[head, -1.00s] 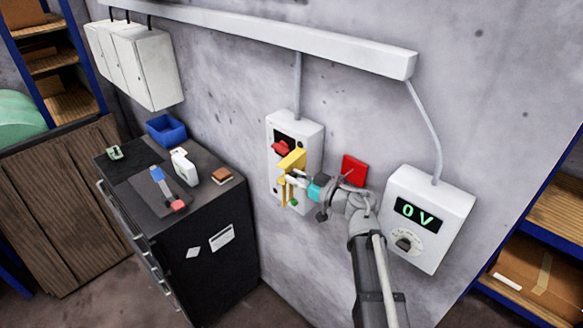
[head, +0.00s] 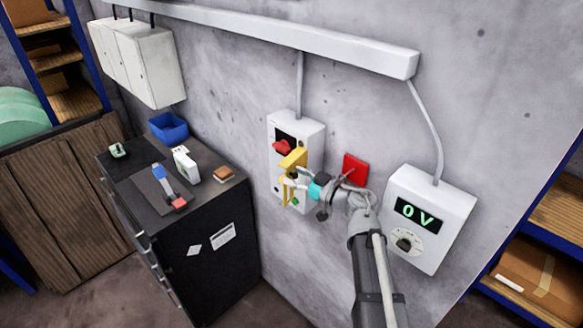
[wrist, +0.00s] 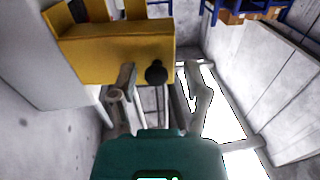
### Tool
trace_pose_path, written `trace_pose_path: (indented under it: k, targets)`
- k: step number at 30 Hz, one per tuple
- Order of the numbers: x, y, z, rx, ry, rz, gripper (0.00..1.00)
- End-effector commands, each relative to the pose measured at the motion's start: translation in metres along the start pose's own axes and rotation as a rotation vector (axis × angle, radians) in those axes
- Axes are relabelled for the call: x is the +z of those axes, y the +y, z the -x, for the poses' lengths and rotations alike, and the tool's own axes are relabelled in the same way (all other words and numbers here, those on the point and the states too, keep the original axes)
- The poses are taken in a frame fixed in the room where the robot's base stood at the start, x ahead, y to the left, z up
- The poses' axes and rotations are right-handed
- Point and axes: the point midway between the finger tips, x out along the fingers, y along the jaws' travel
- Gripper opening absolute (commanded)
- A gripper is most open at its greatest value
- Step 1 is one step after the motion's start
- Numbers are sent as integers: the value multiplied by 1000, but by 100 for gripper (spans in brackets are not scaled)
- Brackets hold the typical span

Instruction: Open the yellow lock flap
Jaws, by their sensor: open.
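The yellow lock flap (head: 293,160) is on the front of a white wall box (head: 309,137), just below a red rotary handle (head: 282,146). In the wrist view the flap (wrist: 115,52) fills the upper left, with a round black knob (wrist: 156,73) at its lower edge. My gripper (head: 299,178) is right in front of the flap. In the wrist view my gripper (wrist: 163,84) is open, with one finger to each side of the knob. I cannot tell whether a finger touches the flap. Part of the box is hidden behind flap and gripper.
A red wall plate (head: 355,168) and a meter box reading 0 V (head: 428,215) are to the right. A black cabinet (head: 205,255) stands at the left, with a blue bin (head: 167,127) and small items on top. A green button (head: 295,201) is below the flap.

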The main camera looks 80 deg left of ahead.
Motion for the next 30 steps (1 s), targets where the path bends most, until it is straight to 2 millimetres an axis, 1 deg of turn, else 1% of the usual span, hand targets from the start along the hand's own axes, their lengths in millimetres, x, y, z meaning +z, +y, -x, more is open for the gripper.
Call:
trace_pose_path:
  k: [5,11,17,27,30]
  targets:
    - [0,-1,0,-2,0,0,61]
    - [0,-1,10,-1,0,0,61]
    - [0,-2,35,1,0,0,61]
    - [0,-2,89,1,0,0,61]
    - [0,-2,101,1,0,0,61]
